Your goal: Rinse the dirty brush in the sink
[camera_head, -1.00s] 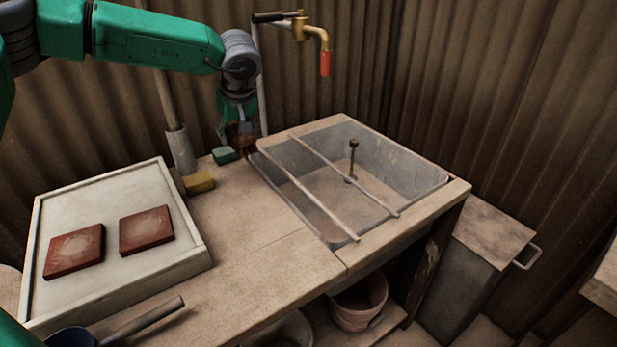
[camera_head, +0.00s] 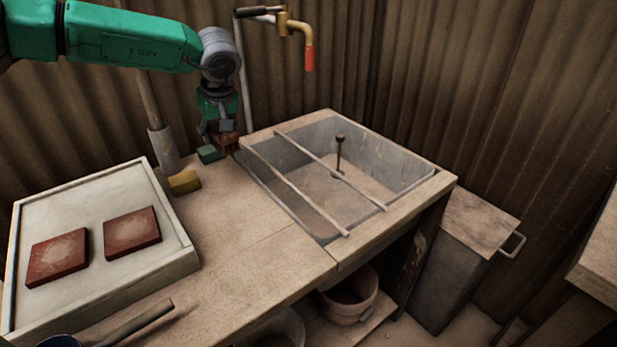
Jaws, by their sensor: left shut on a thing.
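The sink (camera_head: 411,190) is a grey metal basin set into the wooden bench, with two thin bars across its left part and an upright plug post (camera_head: 339,152) in it. My left gripper (camera_head: 222,132) points down at the back of the bench, just left of the sink's back left corner. It is shut on a small dark brown thing, seemingly the brush (camera_head: 227,142). Its bristles and any dirt are too small to make out. The brass tap (camera_head: 296,27) with a red spout end is above and behind the sink. My right gripper is out of view.
A green block (camera_head: 208,154) and a yellow sponge-like block (camera_head: 185,182) lie left of the sink. A pale tray (camera_head: 100,208) holds two red tiles (camera_head: 57,257) (camera_head: 132,232). A handled tool (camera_head: 134,323) lies in front. A bucket (camera_head: 349,300) stands below.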

